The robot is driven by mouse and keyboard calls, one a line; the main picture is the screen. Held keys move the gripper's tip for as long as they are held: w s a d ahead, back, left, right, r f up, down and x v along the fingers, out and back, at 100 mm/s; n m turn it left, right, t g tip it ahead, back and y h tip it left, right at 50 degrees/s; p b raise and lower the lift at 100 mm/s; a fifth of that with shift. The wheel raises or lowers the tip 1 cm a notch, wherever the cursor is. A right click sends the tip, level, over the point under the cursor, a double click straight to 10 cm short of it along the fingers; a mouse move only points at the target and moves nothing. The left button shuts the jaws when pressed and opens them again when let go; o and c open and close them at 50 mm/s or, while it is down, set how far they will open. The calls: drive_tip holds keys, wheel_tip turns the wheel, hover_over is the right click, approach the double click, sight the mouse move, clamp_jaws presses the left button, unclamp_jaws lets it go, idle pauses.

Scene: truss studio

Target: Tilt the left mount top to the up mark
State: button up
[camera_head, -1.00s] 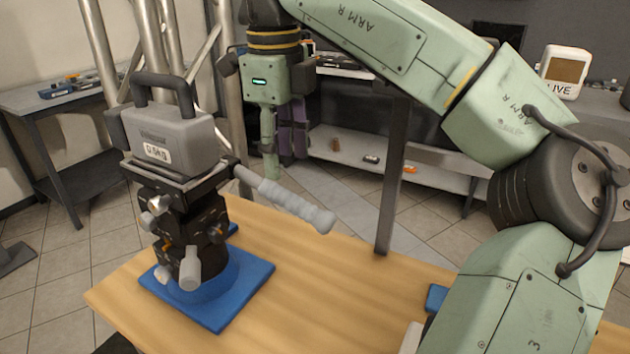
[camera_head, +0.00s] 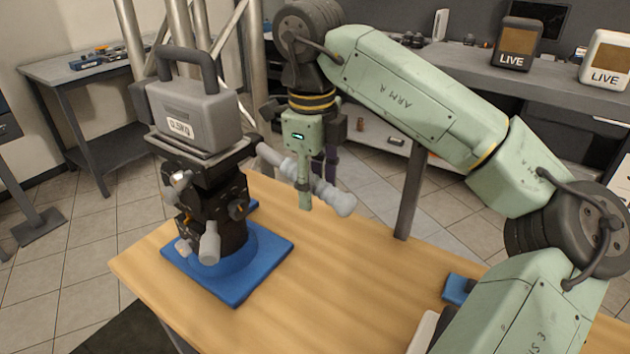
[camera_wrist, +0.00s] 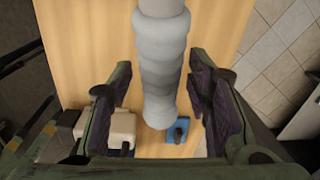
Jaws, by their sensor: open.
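The left mount (camera_head: 212,208) is a black tripod-style head on a blue base plate (camera_head: 240,285) on the wooden table. A grey case-shaped weight (camera_head: 195,115) with a 0.5kg label sits on its top. A light grey ribbed handle (camera_head: 333,196) sticks out to the right from the mount top and slopes slightly down. My gripper (camera_head: 305,195) points down at the handle's outer half. In the wrist view the handle (camera_wrist: 160,70) runs between my open fingers (camera_wrist: 165,100), with a gap on each side. No "up" mark can be made out.
The wooden table (camera_head: 330,270) is clear in the middle. A blue object (camera_head: 457,288) lies near its right side, and the wrist view shows a beige block (camera_wrist: 108,130) too. Metal truss tubes (camera_head: 205,40) rise behind the mount.

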drive_tip(key=shift+f, duration=0.1)
drive_tip(key=shift+c, duration=0.5)
clamp_jaws()
idle(0.4)
